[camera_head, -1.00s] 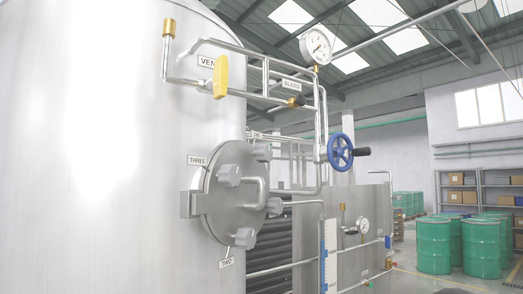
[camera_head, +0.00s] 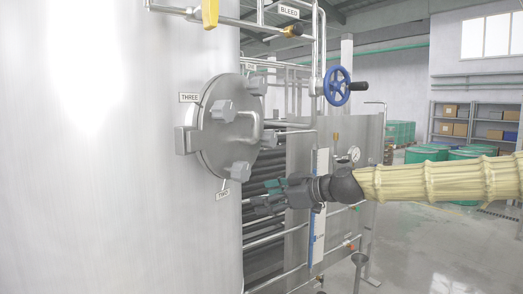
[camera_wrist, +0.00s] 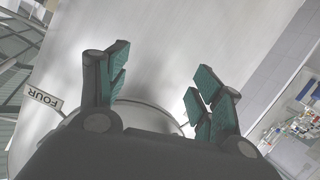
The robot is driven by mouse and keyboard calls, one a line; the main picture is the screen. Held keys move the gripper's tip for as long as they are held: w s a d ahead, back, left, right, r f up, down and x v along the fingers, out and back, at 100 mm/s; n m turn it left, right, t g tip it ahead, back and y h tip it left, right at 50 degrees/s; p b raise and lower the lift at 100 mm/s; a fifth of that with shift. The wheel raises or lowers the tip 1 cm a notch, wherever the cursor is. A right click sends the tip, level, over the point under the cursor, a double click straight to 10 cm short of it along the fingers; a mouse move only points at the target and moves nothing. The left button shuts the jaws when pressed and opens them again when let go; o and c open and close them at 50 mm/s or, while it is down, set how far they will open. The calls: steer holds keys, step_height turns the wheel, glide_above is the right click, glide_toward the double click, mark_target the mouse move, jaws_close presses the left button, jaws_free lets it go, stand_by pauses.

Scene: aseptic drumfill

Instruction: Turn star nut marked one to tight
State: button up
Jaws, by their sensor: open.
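The round metal hatch (camera_head: 211,141) on the tank has several grey star nuts around its rim. Labels THREE (camera_head: 189,97) and TWO (camera_head: 223,195) are readable; no label reading ONE is visible. My gripper (camera_head: 262,199) is open and empty, below and right of the hatch, apart from the nuts. In the wrist view, my open gripper (camera_wrist: 160,68) has teal finger pads, with the FOUR label (camera_wrist: 43,97) at left and a curved rim partly hidden behind it.
The tank wall (camera_head: 90,150) fills the left. A blue handwheel (camera_head: 338,86) and pipes stand right of the hatch, above my arm. A metal panel with a gauge (camera_head: 354,154) is behind my arm. Green drums and shelves (camera_head: 470,125) are far back.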

mark_target(264, 87)
steer(key=s+d+r+n+t+y+p, duration=0.1)
steer(key=s+d+r+n+y, duration=0.2)
steer(key=r, duration=1.2)
steer(key=s+d+r+n+p, duration=0.1)
steer(key=d+r+n, duration=0.3)
steer(key=r, duration=1)
steer(key=shift+m, duration=0.6)
steer(key=p+x, duration=0.1)
steer(key=x, duration=0.2)
steer(key=p+x, duration=0.2)
steer(key=x, duration=0.1)
steer(key=p+x, duration=0.2)
steer(key=x, duration=0.1)
steer(key=shift+r, duration=0.25)
steer(key=shift+w+a+f, duration=0.1)
steer(key=shift+w+a, duration=0.2)
steer(key=shift+a, duration=0.2)
steer(key=c, duration=1)
